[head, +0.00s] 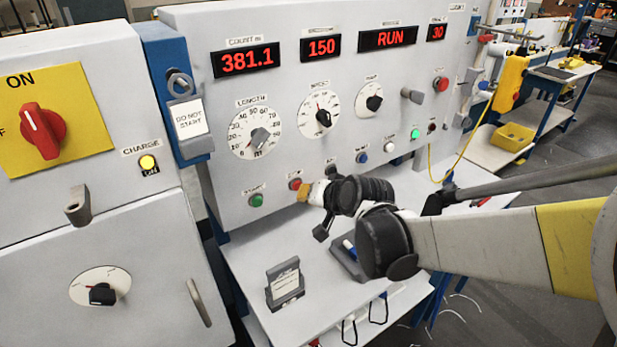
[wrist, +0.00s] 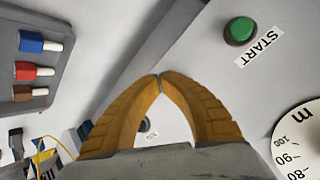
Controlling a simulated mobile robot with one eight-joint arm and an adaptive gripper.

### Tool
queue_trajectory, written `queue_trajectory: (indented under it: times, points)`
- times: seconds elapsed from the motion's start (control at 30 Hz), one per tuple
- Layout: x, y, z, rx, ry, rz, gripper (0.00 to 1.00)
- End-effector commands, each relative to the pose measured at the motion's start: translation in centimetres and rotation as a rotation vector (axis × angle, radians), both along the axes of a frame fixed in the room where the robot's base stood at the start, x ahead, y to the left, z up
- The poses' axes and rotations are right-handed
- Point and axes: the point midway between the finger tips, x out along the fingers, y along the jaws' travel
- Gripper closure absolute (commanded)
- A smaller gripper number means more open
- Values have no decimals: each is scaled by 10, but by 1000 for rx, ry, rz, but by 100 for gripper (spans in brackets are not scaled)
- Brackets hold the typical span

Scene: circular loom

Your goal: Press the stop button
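The red stop button (head: 295,184) is low on the loom's white panel in the head view, between the green start button (head: 256,200) and a dark button (head: 331,171). My gripper (head: 303,192) is right by the stop button, its orange fingertips just right of and below it; I cannot tell whether they touch it. In the wrist view, the fingertips of my gripper (wrist: 160,76) meet, with nothing held between them. The start button (wrist: 240,30) shows there at upper right, and the stop button is not visible, seemingly hidden by the fingers. A display (head: 388,38) reads RUN.
A blue button (head: 362,158) and a lit green button (head: 414,133) lie farther right. A larger red button (head: 440,84) is at the upper right. A small sign stand (head: 285,284) stands on the shelf below. A yellow switch plate (head: 88,110) is at left.

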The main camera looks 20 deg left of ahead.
Motion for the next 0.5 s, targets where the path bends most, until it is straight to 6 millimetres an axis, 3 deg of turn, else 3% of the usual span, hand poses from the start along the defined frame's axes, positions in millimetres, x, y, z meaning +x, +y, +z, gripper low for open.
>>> queue_trajectory:
  times: [0.5]
  points:
    - [6,7,0,-1,-1,1,100]
